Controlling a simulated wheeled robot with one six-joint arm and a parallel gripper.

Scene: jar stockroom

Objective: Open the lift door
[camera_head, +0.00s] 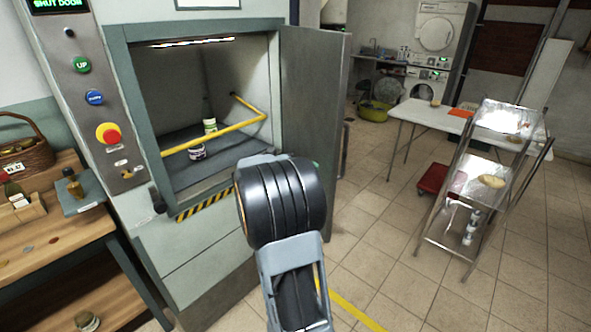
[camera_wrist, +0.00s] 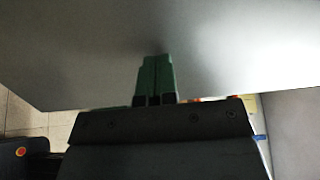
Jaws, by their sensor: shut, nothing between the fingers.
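The lift door (camera_head: 312,100) is a grey panel on the right side of the lift opening. It stands swung outward, and the lift compartment (camera_head: 225,85) shows open beside it. Inside are a jar with a green label (camera_head: 210,126), a jar with a dark label (camera_head: 197,153) and a yellow bar (camera_head: 235,127). My gripper (camera_wrist: 154,78) is shut and empty. Its green fingertips point at a broad grey surface, which looks like the door; I cannot tell if they touch. In the head view my arm hides most of the gripper, in front of the door's lower part.
The lift panel (camera_head: 95,105) has green, blue and red buttons, under a display reading "SHUT DOOR". A wooden bench (camera_head: 55,240) stands at left. A metal trolley (camera_head: 480,185) and white table (camera_head: 430,115) stand at right. Tiled floor (camera_head: 375,235) is clear between.

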